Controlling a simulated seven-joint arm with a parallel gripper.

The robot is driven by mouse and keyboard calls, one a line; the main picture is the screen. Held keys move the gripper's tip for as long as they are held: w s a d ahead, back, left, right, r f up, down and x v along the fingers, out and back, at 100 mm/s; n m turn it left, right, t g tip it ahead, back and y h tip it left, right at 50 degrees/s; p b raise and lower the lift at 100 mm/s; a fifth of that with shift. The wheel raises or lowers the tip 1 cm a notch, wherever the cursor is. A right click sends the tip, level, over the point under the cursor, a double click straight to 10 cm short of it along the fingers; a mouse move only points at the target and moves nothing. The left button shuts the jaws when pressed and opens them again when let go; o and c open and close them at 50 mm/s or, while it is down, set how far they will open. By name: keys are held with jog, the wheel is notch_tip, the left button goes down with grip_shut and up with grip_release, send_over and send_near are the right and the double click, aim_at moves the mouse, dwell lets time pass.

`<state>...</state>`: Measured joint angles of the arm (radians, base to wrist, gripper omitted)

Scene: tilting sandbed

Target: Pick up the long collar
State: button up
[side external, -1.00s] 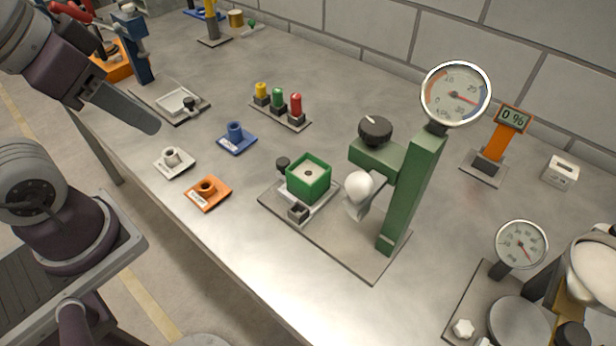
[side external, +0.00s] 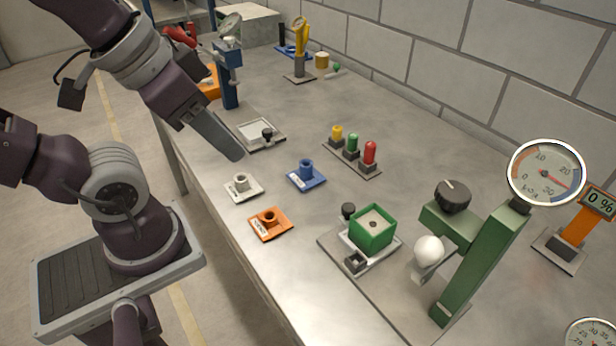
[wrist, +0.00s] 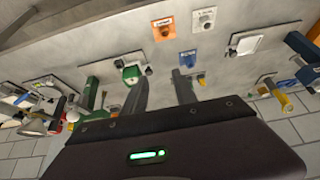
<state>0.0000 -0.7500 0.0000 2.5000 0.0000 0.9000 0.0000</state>
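Three collars stand on small square plates on the bench: a white one (side external: 241,184), a blue one (side external: 306,172) and an orange one (side external: 269,219). Their labels are too small to read, so I cannot tell which is the long collar. The blue collar rises clearly above its plate; the orange one looks low. The wrist view also shows the orange (wrist: 163,30), white (wrist: 204,19) and blue (wrist: 188,59) collars. My gripper (side external: 236,154) is above the bench's near edge, left of the blue collar and apart from all three. In the wrist view its fingers (wrist: 160,77) are spread and empty.
A green press with a gauge (side external: 547,173) and a green box (side external: 372,230) stand right of the collars. Yellow, green and red pegs (side external: 352,147) are behind. A scale tray (side external: 257,133) lies beside my gripper. Bare bench surrounds the collar plates.

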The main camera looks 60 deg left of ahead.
dwell(0.3)
jog(key=o, duration=0.4)
